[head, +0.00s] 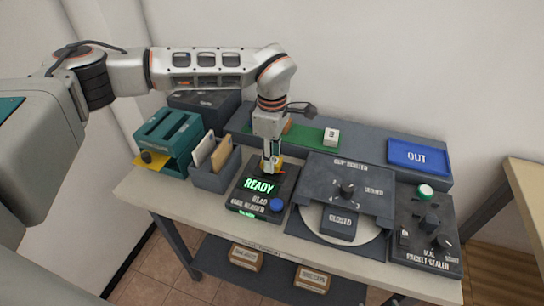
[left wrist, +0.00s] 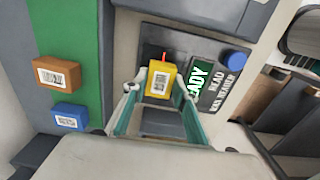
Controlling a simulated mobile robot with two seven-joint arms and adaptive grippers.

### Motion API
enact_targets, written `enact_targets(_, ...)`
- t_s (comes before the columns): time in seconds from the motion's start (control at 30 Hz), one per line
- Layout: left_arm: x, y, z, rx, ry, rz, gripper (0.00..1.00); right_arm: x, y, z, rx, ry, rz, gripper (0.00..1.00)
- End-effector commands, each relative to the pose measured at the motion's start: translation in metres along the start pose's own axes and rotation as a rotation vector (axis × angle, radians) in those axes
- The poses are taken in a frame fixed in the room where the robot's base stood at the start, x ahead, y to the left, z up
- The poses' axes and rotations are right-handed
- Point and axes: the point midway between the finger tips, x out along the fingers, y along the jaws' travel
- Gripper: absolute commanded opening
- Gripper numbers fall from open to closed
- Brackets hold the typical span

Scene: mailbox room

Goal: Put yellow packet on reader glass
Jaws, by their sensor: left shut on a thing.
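My left gripper (head: 271,168) points down over the back part of the dark reader (head: 243,200). It is shut on the yellow packet (left wrist: 160,80), which shows between its fingers in the left wrist view, with a white barcode label facing the camera. The packet's edge also shows in the head view (head: 279,161). The reader (left wrist: 218,105) has a lit green READY display and a blue button. A small red glow shows just beyond the packet. The packet and fingers cover most of the reader glass. I cannot tell whether the packet touches it. My right gripper is not in view.
A green strip (left wrist: 66,20) holds an orange-brown packet (left wrist: 57,73) and a blue packet (left wrist: 69,116). A teal rack (head: 168,138) and a grey bin (head: 215,178) stand left of the reader. The router (head: 345,185), the sealer (head: 425,230) and the blue OUT tray (head: 418,156) are right.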

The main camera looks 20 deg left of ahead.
Motion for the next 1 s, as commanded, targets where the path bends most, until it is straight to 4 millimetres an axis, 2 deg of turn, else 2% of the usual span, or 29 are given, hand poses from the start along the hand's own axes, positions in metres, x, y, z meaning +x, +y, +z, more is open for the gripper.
enact_targets(1.0, 0.011, 0.0, 0.0, 0.001, 0.0, 0.0, 0.05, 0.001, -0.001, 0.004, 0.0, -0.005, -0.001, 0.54)
